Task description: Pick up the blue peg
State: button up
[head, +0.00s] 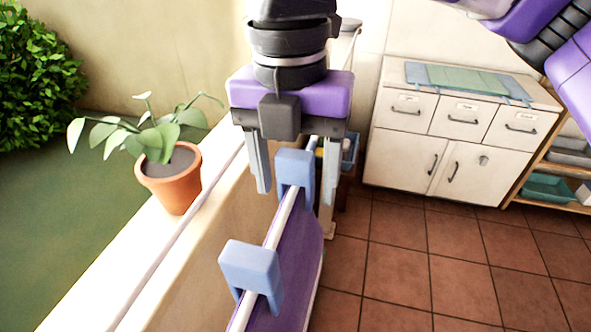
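Two blue pegs sit astride a white line from which a purple cloth (296,255) hangs. The nearer blue peg (250,265) is low in the head view, clear of my gripper. The farther blue peg (295,167) shows between the two grey fingers of my gripper (295,212). My gripper points down and its fingers are spread apart. A gap shows on each side of the farther peg, so neither finger appears to touch it. I cannot tell exactly how the peg and fingers line up in depth.
A potted plant (170,178) stands on the pale wall ledge (120,262) at the left. A blue container (350,152) is partly hidden behind my gripper. A white cabinet (455,140) and a shelf (560,172) stand at the back right. The tiled floor (430,265) at right is clear.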

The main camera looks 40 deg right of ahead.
grip_shut()
jog(key=shift+r, duration=0.1)
